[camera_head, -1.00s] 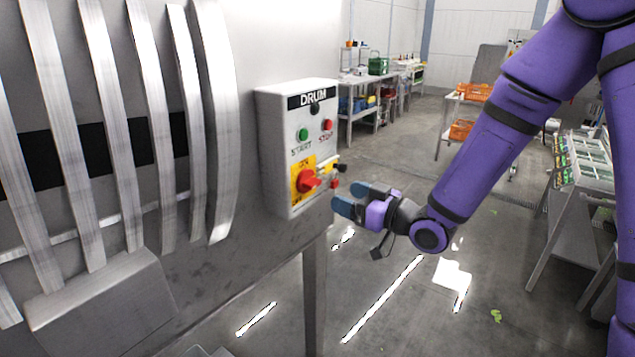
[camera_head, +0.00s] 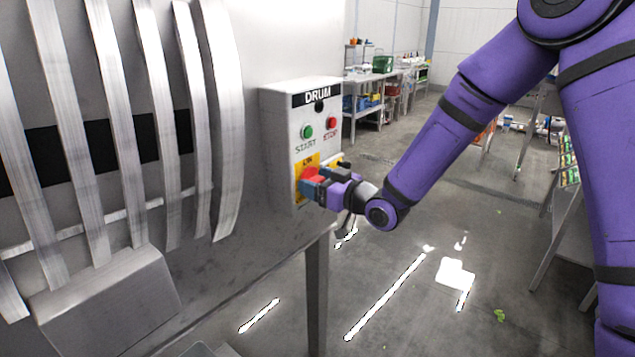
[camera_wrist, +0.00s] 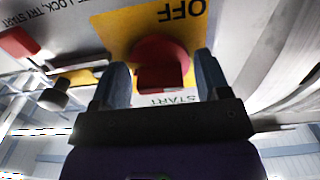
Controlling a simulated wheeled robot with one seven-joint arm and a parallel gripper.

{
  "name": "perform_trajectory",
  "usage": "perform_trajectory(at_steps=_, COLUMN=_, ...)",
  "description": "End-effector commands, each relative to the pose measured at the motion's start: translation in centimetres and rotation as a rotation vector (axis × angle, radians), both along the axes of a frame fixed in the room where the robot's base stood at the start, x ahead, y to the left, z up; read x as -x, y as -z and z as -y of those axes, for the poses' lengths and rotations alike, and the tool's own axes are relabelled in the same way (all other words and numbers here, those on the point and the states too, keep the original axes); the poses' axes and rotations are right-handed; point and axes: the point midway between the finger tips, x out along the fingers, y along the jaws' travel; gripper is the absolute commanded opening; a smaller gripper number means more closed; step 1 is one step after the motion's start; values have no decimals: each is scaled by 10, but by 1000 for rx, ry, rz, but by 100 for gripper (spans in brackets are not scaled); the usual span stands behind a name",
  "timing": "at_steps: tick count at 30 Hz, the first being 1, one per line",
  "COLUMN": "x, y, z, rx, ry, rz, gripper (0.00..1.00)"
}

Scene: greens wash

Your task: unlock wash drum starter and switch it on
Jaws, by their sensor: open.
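The grey starter box (camera_head: 279,141) is labelled DRUM. It has a green START button (camera_head: 307,132) and a red STOP button (camera_head: 331,123). Below them is a red rotary switch (camera_head: 310,173) on a yellow plate (camera_head: 299,190). In the wrist view the red switch (camera_wrist: 162,62) shows upside down on its yellow plate (camera_wrist: 120,26), with "OFF" legible. My gripper (camera_head: 322,181) is at the switch. In the wrist view my gripper (camera_wrist: 160,85) is open, with one finger on each side of the red handle. Contact cannot be told. A red item (camera_wrist: 20,43) shows at the left.
A dark knob-ended part (camera_wrist: 55,95) shows beside the left finger in the wrist view. The slatted metal drum (camera_head: 110,130) stands left of the box. Shelves (camera_head: 365,105) stand behind. The floor (camera_head: 400,290) right of the box is mostly clear.

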Motion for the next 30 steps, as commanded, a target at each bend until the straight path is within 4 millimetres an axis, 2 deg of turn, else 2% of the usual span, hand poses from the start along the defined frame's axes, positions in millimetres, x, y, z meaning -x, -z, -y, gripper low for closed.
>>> perform_trajectory(at_steps=1, x=0, y=0, z=0, rx=0, ry=0, rz=0, gripper=69)
perform_trajectory(at_steps=5, x=0, y=0, z=0, rx=0, ry=0, rz=0, gripper=39)
perform_trajectory(at_steps=17, x=0, y=0, z=1, rx=-36, ry=1, rz=-46, gripper=39)
perform_trajectory(at_steps=30, x=0, y=0, z=1, rx=-248, ry=2, rz=-318, gripper=39)
